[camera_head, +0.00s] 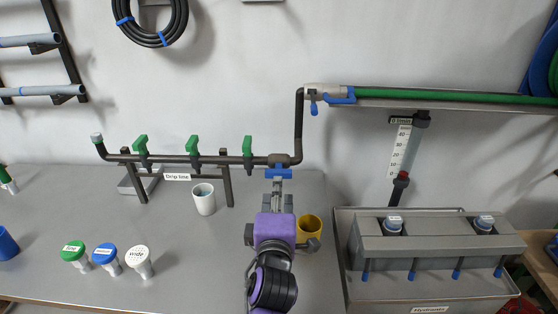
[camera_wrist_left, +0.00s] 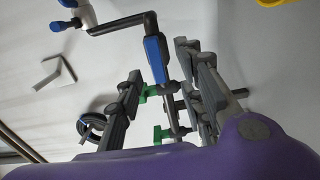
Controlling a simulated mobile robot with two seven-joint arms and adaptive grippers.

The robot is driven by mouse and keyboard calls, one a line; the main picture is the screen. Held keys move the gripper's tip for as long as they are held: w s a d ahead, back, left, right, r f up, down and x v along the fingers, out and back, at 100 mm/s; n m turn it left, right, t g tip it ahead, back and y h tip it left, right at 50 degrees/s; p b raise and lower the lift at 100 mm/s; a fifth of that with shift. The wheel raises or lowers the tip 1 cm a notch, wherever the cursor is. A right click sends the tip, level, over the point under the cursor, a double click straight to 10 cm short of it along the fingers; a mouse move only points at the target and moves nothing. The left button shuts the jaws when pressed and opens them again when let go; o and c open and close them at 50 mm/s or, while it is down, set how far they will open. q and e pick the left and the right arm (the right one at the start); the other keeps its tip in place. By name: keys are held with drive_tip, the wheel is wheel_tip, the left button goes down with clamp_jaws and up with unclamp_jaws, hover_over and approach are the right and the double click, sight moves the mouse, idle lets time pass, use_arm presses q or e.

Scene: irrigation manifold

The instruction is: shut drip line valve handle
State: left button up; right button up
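The blue valve handle (camera_head: 278,174) is at the right end of the drip line (camera_head: 210,159), just below the joint where the dark pipe turns up. In the left wrist view the handle (camera_wrist_left: 156,60) lies between the tips of the two grey fingers. My left gripper (camera_head: 279,188), on a purple wrist, reaches up to the handle from the front. Its fingers (camera_wrist_left: 160,72) are apart; a gap shows beside the handle, and I cannot tell whether either finger touches it. My right gripper is not in view.
Green valve levers (camera_head: 192,146) stand along the drip line. A white cup (camera_head: 204,198) and a yellow cup (camera_head: 311,228) stand near my gripper. A grey trough unit (camera_head: 430,246) is at the right. Labelled caps (camera_head: 105,254) stand on the table's left, with bare tabletop around them.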

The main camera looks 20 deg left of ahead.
sight(279, 172)
use_arm(q)
drive_tip(key=w, duration=0.2)
drive_tip(key=w+a+r, duration=0.1)
drive_tip(key=shift+p, duration=0.4)
drive_tip(key=x, duration=0.3)
drive_tip(key=shift+w+f, duration=0.2)
drive_tip(key=shift+w, duration=0.15)
drive_tip(key=shift+w+a, duration=0.15)
drive_tip(key=shift+w, duration=0.1)
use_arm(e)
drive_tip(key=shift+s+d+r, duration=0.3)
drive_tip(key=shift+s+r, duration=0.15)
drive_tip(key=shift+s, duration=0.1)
use_arm(q)
clamp_jaws()
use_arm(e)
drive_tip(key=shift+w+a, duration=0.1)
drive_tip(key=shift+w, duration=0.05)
